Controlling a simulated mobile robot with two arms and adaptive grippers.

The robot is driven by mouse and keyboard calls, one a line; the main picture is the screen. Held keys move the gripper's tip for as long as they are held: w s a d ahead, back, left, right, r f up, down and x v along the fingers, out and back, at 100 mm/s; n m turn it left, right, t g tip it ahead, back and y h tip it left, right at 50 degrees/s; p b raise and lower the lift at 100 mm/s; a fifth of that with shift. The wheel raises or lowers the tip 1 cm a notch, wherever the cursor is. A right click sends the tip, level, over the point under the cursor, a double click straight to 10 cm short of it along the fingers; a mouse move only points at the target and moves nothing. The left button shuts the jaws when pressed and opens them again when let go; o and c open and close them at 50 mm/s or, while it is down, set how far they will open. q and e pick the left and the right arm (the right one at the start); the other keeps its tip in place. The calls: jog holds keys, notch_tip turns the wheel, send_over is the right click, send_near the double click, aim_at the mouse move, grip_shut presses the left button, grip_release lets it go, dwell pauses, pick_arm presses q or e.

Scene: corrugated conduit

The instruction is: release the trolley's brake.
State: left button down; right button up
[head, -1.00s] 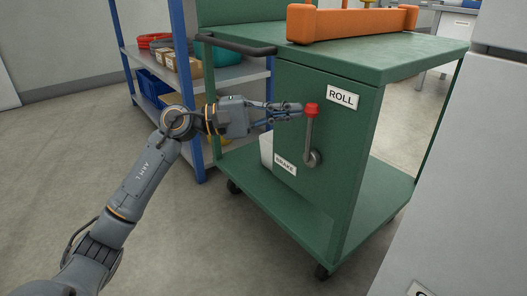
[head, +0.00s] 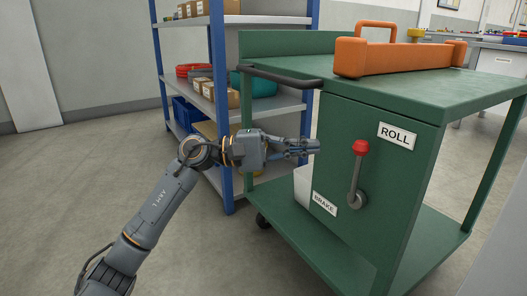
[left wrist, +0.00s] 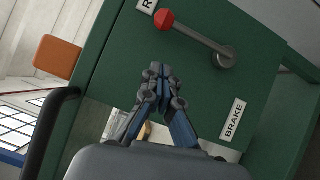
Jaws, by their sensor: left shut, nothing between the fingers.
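The green trolley (head: 400,231) stands at the right of the head view. Its brake lever (head: 355,180) has a red knob (head: 361,147) and a grey pivot low on the panel. The lever points up, with its knob towards the ROLL label (head: 397,136) and away from the BRAKE label (head: 324,203). My left gripper (head: 317,146) is shut and empty, left of the knob and apart from it. In the left wrist view, the fingertips (left wrist: 158,72) are below the red knob (left wrist: 164,19), with the lever (left wrist: 202,40) running to the right. My right gripper is out of view.
An orange toolbox-like carrier (head: 405,57) rests on the trolley top. A dark push handle (head: 285,77) juts left above my gripper. A blue-framed shelf (head: 219,100) with boxes stands behind my arm. Grey floor is clear at left.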

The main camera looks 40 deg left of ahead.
pick_arm(q)
jog(key=p+v, duration=0.2)
jog(key=v, duration=0.5)
jog(key=shift+s+a, duration=0.15)
jog(key=shift+s, duration=0.15)
